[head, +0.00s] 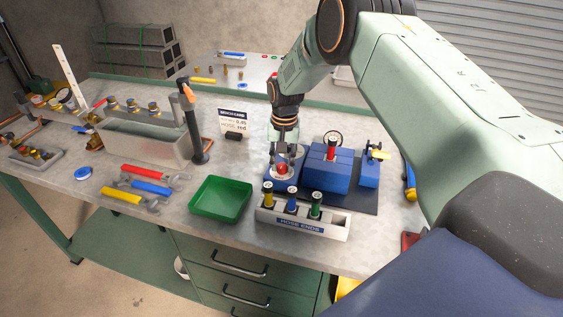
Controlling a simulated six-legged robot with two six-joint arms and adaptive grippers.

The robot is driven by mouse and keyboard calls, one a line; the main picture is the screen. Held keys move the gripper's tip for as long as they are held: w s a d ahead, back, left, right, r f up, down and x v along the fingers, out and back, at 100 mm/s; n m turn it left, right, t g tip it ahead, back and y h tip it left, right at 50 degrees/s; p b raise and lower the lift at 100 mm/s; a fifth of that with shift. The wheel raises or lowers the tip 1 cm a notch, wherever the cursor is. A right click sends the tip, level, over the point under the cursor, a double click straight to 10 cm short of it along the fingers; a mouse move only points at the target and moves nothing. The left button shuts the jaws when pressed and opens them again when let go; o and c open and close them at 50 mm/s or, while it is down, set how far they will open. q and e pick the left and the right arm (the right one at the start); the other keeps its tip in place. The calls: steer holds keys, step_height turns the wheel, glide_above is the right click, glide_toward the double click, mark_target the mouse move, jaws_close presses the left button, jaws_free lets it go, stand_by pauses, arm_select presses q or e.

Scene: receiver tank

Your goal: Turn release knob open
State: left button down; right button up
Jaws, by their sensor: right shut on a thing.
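My right gripper (281,157) points down over the left part of the blue receiver tank unit, at a small red knob (282,169) on a pale round base. The gripper is shut on this red knob, and its fingers hide part of it. The main blue tank body (325,172) stands just right of the gripper, with another red part (331,153) and a round gauge (333,138) at its top. A yellow-handled valve (379,154) sits on a smaller blue block further right. I cannot read the knob's turn angle. My left gripper is not in view.
In front stands a white hose-ends rack (300,222) with yellow, blue and green ends. A green tray (220,200) lies to its left.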

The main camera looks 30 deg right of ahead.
steer(key=shift+s, duration=0.1)
jaws_close()
steer(key=shift+a+n, duration=0.1)
steer(key=shift+n, duration=0.3)
steer(key=n+b, duration=0.1)
steer(key=n, duration=0.2)
steer(key=shift+f+n, duration=0.1)
steer(key=shift+n, duration=0.3)
steer(key=n+b, duration=0.1)
steer(key=n, duration=0.3)
steer(key=shift+n, duration=0.3)
steer(key=n+b, duration=0.1)
steer(key=n, duration=0.7)
steer(key=shift+n+g, duration=0.3)
